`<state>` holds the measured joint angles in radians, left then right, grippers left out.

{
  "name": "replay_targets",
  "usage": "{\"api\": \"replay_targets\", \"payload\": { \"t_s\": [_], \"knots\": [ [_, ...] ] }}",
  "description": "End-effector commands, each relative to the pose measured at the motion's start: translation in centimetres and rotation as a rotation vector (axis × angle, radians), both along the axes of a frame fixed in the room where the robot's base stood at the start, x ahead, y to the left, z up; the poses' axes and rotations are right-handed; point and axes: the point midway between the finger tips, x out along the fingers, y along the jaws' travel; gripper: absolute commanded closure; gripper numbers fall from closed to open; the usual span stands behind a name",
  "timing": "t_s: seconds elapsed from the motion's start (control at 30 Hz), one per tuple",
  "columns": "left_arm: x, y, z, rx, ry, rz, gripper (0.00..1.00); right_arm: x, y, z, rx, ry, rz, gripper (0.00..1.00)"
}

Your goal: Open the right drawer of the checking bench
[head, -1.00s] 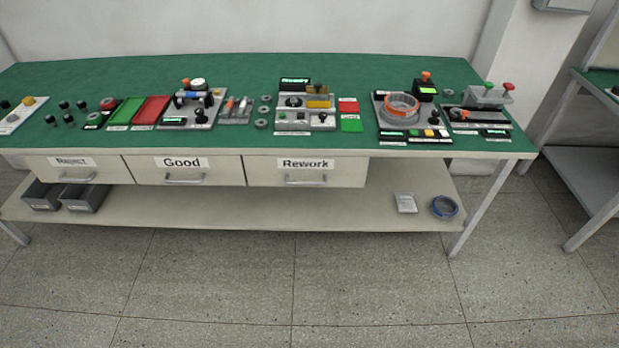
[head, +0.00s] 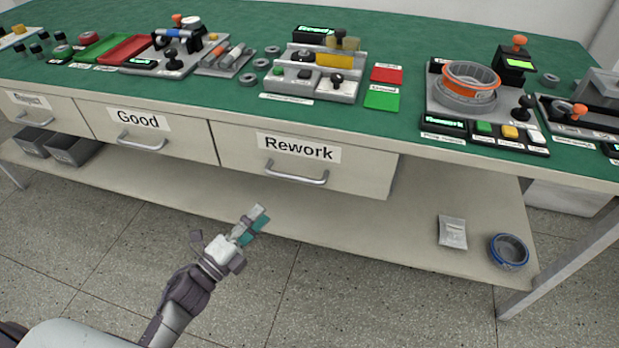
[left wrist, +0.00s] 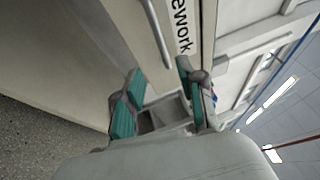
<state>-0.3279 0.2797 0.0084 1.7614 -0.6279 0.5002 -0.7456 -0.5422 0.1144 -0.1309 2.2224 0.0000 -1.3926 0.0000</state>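The checking bench (head: 330,120) has a green top and three pale drawers. The right drawer (head: 375,180) is labelled "Rework" and looks shut, with a metal bar handle (head: 296,177). My left gripper (head: 254,222) is below and left of that handle, apart from it. In the left wrist view my left gripper (left wrist: 160,92) has its two teal fingers spread with nothing between them. The handle (left wrist: 158,35) and the "Rework" label (left wrist: 181,25) show beyond the fingertips. My right gripper is not in view.
The Good drawer (head: 180,145) and Reject drawer (head: 60,125) are at the left and look shut. A lower shelf (head: 370,232) holds a white packet (head: 452,232), a blue ring (head: 509,251) and grey bins (head: 75,151). Free floor lies in front.

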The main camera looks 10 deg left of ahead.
Motion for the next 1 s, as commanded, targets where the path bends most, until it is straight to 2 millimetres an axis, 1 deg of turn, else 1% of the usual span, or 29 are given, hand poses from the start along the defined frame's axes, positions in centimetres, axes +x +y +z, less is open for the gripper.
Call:
{"api": "replay_targets", "payload": {
  "t_s": [0.17,0.4,0.6,0.7,0.8,1.0],
  "knots": [
    [2.1,-1.0,0.7,-0.001,-0.005,-0.001,0.61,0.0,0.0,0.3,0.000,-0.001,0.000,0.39],
    [6.8,-3.1,1.5,-0.004,-0.003,0.000,0.61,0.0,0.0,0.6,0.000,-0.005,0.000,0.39],
    [10.1,-4.6,2.1,-0.003,-0.001,0.000,0.61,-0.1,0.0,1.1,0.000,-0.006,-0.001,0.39],
    [11.2,-5.1,2.2,-0.004,0.001,0.001,0.61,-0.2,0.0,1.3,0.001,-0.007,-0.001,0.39],
    [11.8,-5.5,2.3,-0.005,0.001,0.001,0.61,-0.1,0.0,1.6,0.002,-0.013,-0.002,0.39],
    [12.1,-5.6,2.3,-0.004,0.003,0.001,0.61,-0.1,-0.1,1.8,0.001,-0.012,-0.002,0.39]
  ]
}}
